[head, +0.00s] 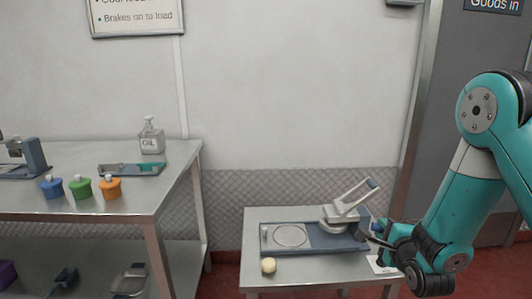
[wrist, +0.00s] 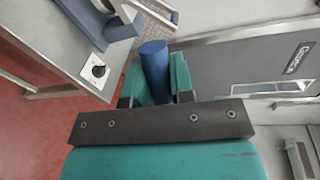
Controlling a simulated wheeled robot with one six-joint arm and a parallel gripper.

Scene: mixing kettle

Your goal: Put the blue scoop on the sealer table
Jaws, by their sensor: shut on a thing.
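The sealer table (head: 330,272) is a small metal table in the head view, with a blue-based sealer (head: 317,238) with a raised lever on it. My gripper (head: 374,236) is at the right end of the sealer, by the table's right edge. In the wrist view my gripper (wrist: 155,85) is shut on a blue cylindrical piece, which I take to be part of the blue scoop (wrist: 153,62). The rest of the scoop is hidden or unclear. The table's edge and the sealer lie to the left in the wrist view.
A small round cream object (head: 268,265) lies at the table's front left. A white plate with a black knob (wrist: 97,70) is at the table's right side. A larger bench (head: 120,205) at left holds coloured pots, a tray and an oil bottle (head: 152,138).

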